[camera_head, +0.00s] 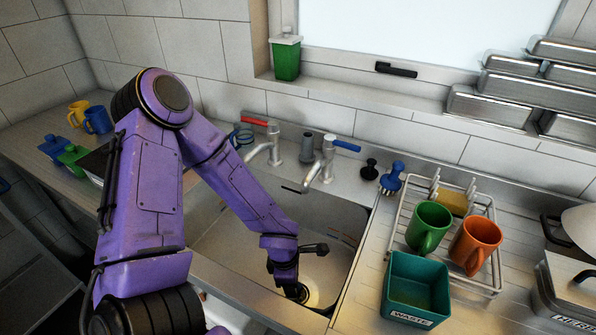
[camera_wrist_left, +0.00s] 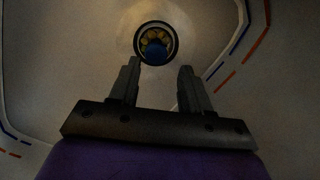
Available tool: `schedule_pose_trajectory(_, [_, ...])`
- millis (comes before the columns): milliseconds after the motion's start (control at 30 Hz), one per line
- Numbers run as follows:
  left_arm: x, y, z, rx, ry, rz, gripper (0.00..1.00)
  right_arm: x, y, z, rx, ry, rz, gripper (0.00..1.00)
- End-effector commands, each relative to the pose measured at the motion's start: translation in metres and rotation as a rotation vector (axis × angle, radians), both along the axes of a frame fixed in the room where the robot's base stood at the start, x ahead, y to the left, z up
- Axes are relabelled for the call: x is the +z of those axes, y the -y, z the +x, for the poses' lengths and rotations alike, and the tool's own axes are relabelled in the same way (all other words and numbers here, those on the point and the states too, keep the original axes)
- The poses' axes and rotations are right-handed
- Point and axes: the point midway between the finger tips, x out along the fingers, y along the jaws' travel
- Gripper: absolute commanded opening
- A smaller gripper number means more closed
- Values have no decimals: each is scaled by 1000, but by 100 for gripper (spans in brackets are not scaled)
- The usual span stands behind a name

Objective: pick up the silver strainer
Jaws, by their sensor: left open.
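My left gripper (camera_head: 297,291) reaches down into the metal sink (camera_head: 225,235). In the left wrist view its two fingers (camera_wrist_left: 159,66) are apart with nothing between them. Just beyond the fingertips is a round drain opening (camera_wrist_left: 156,26) with a dark ring, holding small yellowish pieces and something blue. In the head view a pale round shape (camera_head: 313,297) shows beside the gripper on the sink floor, partly hidden by it. I cannot tell whether this ring is the silver strainer or just the drain. My right gripper is not in view.
Right of the sink stand a teal waste bin (camera_head: 416,289) and a rack with a green mug (camera_head: 428,227) and an orange mug (camera_head: 475,246). Taps (camera_head: 322,163) rise behind the sink. A blue brush (camera_head: 392,178) stands near its back right corner. Sink walls surround the gripper.

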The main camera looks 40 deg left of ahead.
Motion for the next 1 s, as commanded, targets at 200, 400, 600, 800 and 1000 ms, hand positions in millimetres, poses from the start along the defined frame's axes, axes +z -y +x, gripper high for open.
schedule_pose_trajectory(200, [-36,3,7,-7,-1,1,47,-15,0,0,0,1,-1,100])
schedule_pose_trajectory(400, [-58,5,10,-5,2,2,47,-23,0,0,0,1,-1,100])
schedule_pose_trajectory(600, [-57,4,10,-5,3,2,47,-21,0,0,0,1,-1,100])
schedule_pose_trajectory(800, [-56,4,10,-5,3,2,0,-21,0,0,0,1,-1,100])
schedule_pose_trajectory(1000, [-56,4,10,-4,3,1,0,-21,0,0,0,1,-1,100])
